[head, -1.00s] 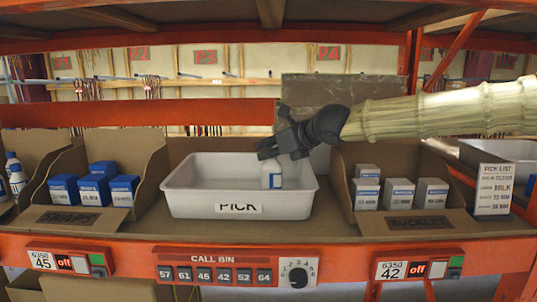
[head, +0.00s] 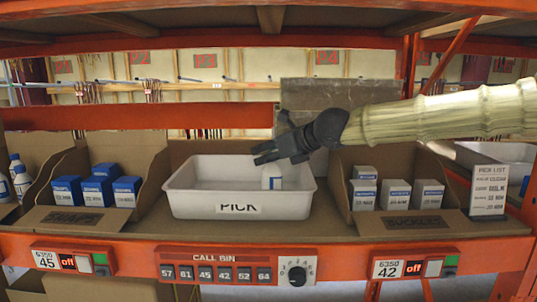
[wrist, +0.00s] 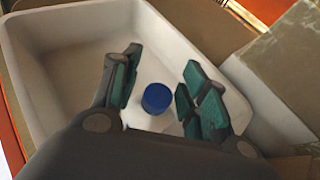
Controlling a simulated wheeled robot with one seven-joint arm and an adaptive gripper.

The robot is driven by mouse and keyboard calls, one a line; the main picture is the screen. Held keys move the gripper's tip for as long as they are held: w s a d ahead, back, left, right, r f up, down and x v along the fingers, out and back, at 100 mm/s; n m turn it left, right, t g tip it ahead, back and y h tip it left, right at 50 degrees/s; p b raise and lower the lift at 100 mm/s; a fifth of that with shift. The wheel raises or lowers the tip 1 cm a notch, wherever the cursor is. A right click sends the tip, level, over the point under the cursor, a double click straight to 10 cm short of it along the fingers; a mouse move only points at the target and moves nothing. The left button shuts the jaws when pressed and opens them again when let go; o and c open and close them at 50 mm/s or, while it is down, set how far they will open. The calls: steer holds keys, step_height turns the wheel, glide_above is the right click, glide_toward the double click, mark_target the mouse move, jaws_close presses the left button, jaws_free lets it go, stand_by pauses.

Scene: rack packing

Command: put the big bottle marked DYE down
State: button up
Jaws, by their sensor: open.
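A white bottle (head: 272,179) with a blue cap (wrist: 157,98) stands in the white tray marked PICK (head: 185,195), right of the tray's middle. Its label is too small to read, so I cannot tell whether it says DYE. My gripper (head: 262,155) is just above the bottle, reaching in from the upper right, and hides its top in the head view. In the wrist view my gripper (wrist: 161,60) is open, its green-padded fingers spread on either side of the cap with a gap on both sides. The bottle seems to rest on the tray floor.
Left of the tray is a cardboard bin (head: 80,218) of blue-and-white boxes, with white bottles (head: 20,178) beyond it. To the right is another cardboard bin (head: 415,225) of white boxes and a PICK LIST card (head: 489,190). The tray's left part is empty.

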steer(key=b+v, duration=0.1)
steer(key=v, duration=1.1)
steer(key=shift+r, duration=0.15)
stand_by(1.9)
